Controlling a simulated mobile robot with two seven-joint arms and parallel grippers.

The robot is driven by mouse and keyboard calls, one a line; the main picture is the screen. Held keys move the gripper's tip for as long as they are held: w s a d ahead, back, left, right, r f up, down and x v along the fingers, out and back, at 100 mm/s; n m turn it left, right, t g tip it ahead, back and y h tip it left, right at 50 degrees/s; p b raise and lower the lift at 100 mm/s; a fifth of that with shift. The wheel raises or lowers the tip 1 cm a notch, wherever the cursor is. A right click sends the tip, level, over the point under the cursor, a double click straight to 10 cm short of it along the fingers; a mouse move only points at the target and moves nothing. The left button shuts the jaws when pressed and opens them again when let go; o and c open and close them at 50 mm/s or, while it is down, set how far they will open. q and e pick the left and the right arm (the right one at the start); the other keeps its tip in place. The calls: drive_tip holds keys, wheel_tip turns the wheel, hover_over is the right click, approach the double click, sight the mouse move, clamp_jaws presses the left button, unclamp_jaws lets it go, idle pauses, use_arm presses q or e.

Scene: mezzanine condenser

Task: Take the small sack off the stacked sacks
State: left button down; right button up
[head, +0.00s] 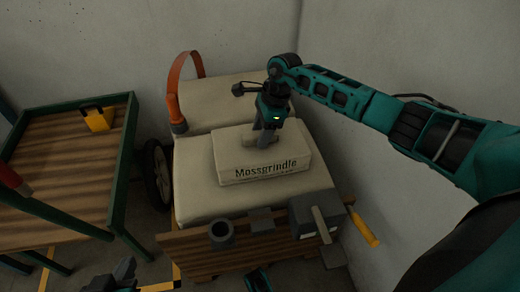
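The small sack (262,167) is pale, box-like and printed "Mossgrindle". It lies flat on top of the front one of the larger cream stacked sacks (197,190). My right gripper (264,143) points down at the middle of the small sack's top, at a small raised part there. Its fingers look close together, but I cannot tell whether they are shut on that part. My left gripper (118,275) is low at the bottom edge, away from the sacks and partly cut off; its opening is unclear.
The sacks sit on a wooden cart (190,255) with a dark wheel (158,174) at left. An orange curved strap (174,90) rises beside the rear sack. A green-framed table (60,170) holds a yellow object (98,120). Walls close in behind and right.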

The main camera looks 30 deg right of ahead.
clamp_jaws()
idle(1.0)
drive_tip(key=shift+w+r, duration=0.15)
drive_tip(key=shift+r, duration=0.05)
